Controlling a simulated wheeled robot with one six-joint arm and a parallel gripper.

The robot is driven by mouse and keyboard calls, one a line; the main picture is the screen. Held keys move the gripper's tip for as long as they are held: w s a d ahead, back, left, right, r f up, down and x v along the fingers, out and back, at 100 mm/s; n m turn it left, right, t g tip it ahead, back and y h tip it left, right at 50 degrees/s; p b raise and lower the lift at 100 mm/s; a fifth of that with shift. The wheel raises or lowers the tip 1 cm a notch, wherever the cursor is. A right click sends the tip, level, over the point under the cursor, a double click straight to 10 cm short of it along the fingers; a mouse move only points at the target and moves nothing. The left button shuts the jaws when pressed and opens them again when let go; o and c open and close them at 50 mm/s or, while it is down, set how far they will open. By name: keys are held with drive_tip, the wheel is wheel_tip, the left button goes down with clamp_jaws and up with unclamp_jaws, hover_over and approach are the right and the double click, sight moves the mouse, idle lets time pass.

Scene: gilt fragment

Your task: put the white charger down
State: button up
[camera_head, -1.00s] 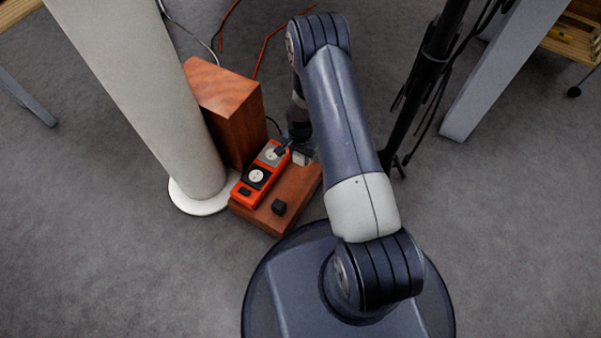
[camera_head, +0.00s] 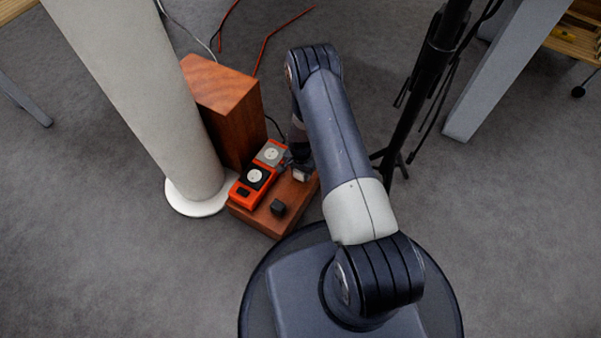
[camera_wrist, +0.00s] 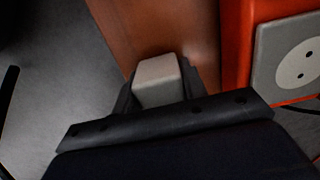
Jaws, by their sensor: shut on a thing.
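The white charger (camera_wrist: 158,82) is a small pale block between the two dark fingers of my gripper (camera_wrist: 160,92) in the wrist view. My gripper is shut on it. In the head view the white charger (camera_head: 300,175) shows at the tip of my gripper (camera_head: 298,168), over the right part of a low wooden block (camera_head: 262,219). I cannot tell whether the charger touches the wood. My arm hides part of the block's far right side.
An orange power strip (camera_head: 239,200) with round sockets lies on the block, left of my gripper. A black charger (camera_head: 278,208) sits near the block's front. A taller wooden box (camera_head: 240,130), a pale column (camera_head: 150,100) and a black stand (camera_head: 425,90) are close by.

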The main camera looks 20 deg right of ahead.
drive_tip(key=shift+f+b, duration=0.5)
drive_tip(key=shift+b, duration=0.1)
drive_tip(key=shift+f, duration=0.1)
drive_tip(key=o, duration=1.3)
drive_tip(key=shift+r+p, duration=0.9)
wheel_tip(320, 180, up, 12)
drive_tip(key=p, duration=0.4)
drive_tip(key=shift+f, duration=0.25)
